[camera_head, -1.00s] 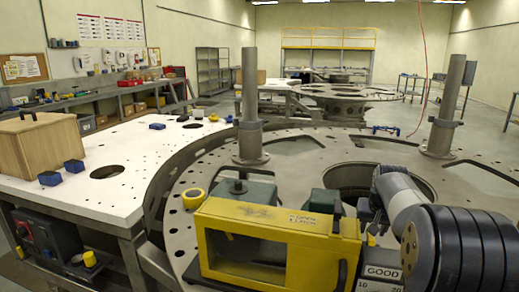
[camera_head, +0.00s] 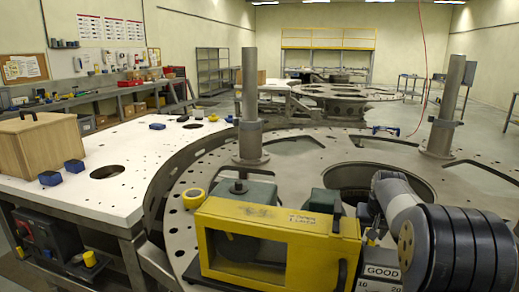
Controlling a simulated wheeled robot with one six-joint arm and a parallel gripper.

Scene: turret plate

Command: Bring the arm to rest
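My arm (camera_head: 455,250) shows at the lower right as a grey and black link with dark ribbed rings and a flat round bronze-coloured plate. It sits beside the right end of a yellow box (camera_head: 222,262) with a clear front window, which stands on the grey round turret plate (camera_head: 290,152). My gripper cannot be made out in this view, and no held object shows.
Two grey posts (camera_head: 250,95) (camera_head: 447,105) rise from the turret plate. A white table (camera_head: 130,145) at left bears a wooden box (camera_head: 38,143) and small blue blocks (camera_head: 74,166). A yellow tape roll (camera_head: 193,198) lies left of the yellow box. The plate's middle has a large round opening.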

